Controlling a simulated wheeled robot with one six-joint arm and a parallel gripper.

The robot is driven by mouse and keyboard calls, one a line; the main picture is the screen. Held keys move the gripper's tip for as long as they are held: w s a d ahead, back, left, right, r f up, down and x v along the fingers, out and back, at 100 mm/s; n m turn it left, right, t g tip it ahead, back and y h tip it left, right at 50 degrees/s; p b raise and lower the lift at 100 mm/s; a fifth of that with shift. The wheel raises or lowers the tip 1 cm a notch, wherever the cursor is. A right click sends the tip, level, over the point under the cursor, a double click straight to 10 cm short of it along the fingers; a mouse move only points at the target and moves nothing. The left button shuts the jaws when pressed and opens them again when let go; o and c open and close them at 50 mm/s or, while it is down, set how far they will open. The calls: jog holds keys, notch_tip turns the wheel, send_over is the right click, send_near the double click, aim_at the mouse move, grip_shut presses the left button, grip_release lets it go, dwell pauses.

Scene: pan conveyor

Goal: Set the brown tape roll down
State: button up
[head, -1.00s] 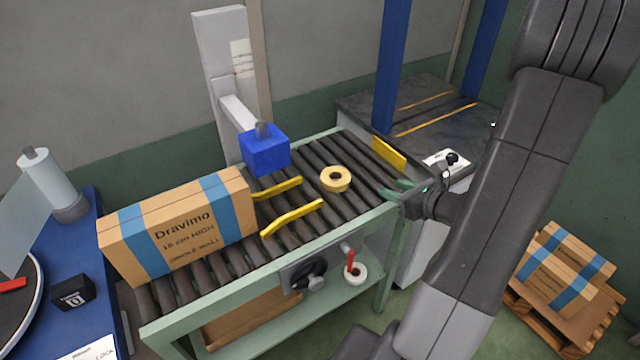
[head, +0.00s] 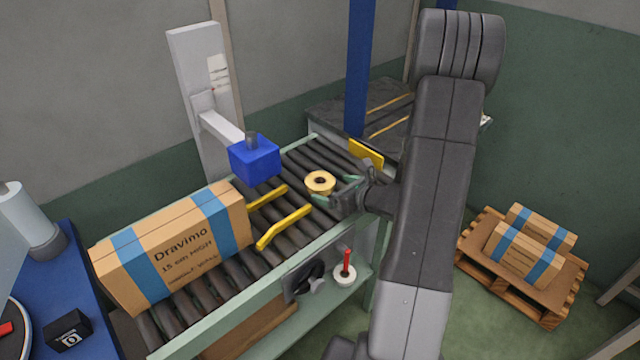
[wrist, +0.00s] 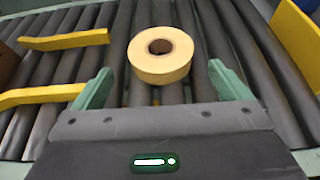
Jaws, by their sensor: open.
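The tape roll (head: 320,189) looks pale yellow-tan with a brown core. It lies flat on the conveyor rollers, right of the two yellow guide bars. It also shows in the wrist view (wrist: 160,69), ahead of my palm. My gripper (head: 338,190) is open, its green fingers low over the rollers at the conveyor's near right side. In the wrist view my gripper (wrist: 161,78) has one finger on each side of the roll's near part, with gaps on both sides. Neither finger touches the roll.
Yellow guide bars (head: 284,227) stand to the roll's left, with a large Dravimo carton (head: 180,255) beyond them. A blue box-shaped head (head: 254,160) on a post overhangs the conveyor. A yellow plate (head: 366,153) stands at the far right end. Cartons lie on a pallet (head: 545,300).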

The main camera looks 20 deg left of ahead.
aim_at(328, 186)
jog(key=x, duration=0.3)
jog(key=shift+w+a+f, duration=0.1)
jog(key=shift+w+a, duration=0.1)
jog(key=shift+a, duration=0.05)
jog(key=c, duration=1.2)
